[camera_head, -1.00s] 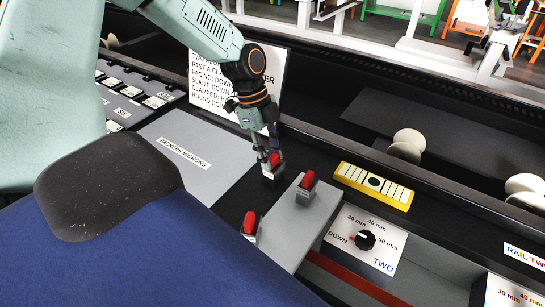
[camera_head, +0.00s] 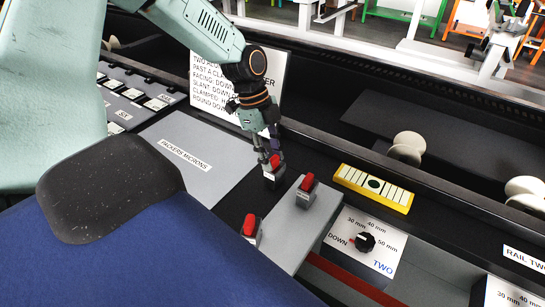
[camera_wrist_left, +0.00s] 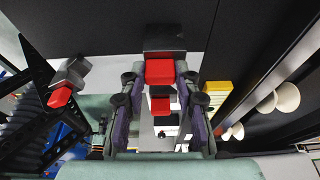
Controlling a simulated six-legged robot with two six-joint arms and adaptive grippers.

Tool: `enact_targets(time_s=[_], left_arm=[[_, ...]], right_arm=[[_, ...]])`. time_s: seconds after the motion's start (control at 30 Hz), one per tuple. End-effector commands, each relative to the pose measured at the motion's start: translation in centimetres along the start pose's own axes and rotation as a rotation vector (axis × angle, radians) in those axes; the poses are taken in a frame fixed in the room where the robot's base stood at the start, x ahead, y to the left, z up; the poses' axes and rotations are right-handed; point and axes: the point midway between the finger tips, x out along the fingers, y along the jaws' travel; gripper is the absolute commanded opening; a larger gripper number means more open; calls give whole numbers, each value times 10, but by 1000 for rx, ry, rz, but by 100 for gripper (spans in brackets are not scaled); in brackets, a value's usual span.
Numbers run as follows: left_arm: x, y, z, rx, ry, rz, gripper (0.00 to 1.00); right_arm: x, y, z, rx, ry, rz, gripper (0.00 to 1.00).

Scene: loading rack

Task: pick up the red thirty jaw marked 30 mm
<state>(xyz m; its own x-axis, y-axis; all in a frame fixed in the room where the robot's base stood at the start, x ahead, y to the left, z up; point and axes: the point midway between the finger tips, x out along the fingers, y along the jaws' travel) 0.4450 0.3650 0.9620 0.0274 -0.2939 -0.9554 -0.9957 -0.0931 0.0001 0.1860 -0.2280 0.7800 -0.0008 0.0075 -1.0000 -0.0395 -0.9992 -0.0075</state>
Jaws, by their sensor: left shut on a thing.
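A second red-topped jaw (camera_head: 307,184) stands on a raised grey block, and a third (camera_head: 250,225) is nearer me, left of that block. No 30 mm marking is readable on any jaw. My right gripper is not in view.
The raised grey block (camera_head: 293,228) is close beside the held jaw. A yellow gauge (camera_head: 350,176) and a dial panel marked TWO (camera_head: 376,262) lie to the right. A grey PACKERS MICRONS plate (camera_head: 205,180) lies left. A white text board (camera_head: 208,95) stands behind my gripper.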

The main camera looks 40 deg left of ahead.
Motion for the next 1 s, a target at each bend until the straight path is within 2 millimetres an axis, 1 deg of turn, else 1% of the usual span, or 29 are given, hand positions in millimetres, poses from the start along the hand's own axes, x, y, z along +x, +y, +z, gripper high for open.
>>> enact_targets(time_s=[0.03, 0.2, 0.73, 0.83, 1.0], left_arm=[[-8, 0, -2, 0, 0, -1, 0], [-29, 0, -9, 0, 0, -1, 0], [-87, 0, -27, 0, 0, -1, 0], [-95, 0, -29, 0, 0, -1, 0], [-93, 0, -29, 0, 0, 0, 0]], right_arm=[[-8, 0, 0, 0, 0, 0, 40], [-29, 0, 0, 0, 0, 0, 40], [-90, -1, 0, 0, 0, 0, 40], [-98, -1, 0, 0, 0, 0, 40], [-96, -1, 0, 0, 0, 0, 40]])
